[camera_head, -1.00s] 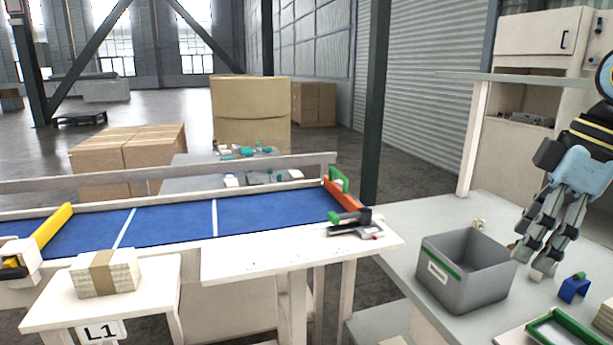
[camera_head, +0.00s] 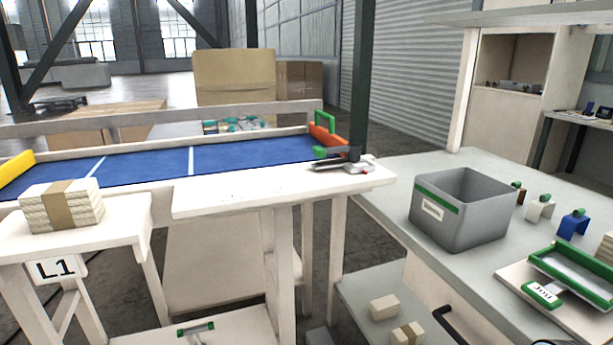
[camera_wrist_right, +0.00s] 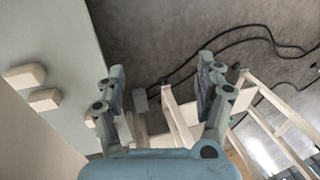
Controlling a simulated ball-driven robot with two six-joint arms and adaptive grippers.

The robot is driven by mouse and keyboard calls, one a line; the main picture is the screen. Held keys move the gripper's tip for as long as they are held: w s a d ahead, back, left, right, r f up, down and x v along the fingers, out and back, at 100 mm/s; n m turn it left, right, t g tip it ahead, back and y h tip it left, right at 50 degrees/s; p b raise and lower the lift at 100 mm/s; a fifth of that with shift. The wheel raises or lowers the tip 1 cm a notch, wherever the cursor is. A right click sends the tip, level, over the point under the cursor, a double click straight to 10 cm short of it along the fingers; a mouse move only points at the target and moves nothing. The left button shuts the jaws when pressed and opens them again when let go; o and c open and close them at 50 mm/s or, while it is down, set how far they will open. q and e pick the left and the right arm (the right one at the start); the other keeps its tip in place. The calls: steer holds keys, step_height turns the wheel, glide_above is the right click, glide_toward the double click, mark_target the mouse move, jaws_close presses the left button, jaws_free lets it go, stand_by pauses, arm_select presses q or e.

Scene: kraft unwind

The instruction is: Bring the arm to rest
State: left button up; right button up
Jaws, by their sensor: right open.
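My right gripper (camera_wrist_right: 162,82) shows in the right wrist view with its two fingers spread apart and nothing between them. Below the fingers are the grey floor and pale frame parts. A grey surface lies to their left. My right arm and gripper do not show over the bench in the head view now. My left gripper is in neither view.
A grey bin (camera_head: 462,210) with a green strip stands on the right bench (camera_head: 385,185). A green-edged tray (camera_head: 575,275) and a blue block (camera_head: 572,224) are right of it. A blue-topped conveyor (camera_head: 235,156) and a banded stack (camera_head: 62,206) are left. Cables (camera_wrist_right: 240,42) cross the floor.

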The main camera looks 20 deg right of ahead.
steer(key=s+a+f+h+b, duration=0.2)
steer(key=s+f, duration=1)
steer(key=s+a+f+h+b, duration=0.1)
steer(key=s+a+f+b, duration=0.1)
steer(key=s+f, duration=1)
steer(key=shift+s+a+f+t+h+b, duration=0.3)
steer(key=shift+s+a+t+h, duration=0.1)
steer(key=shift+s+a, duration=0.3)
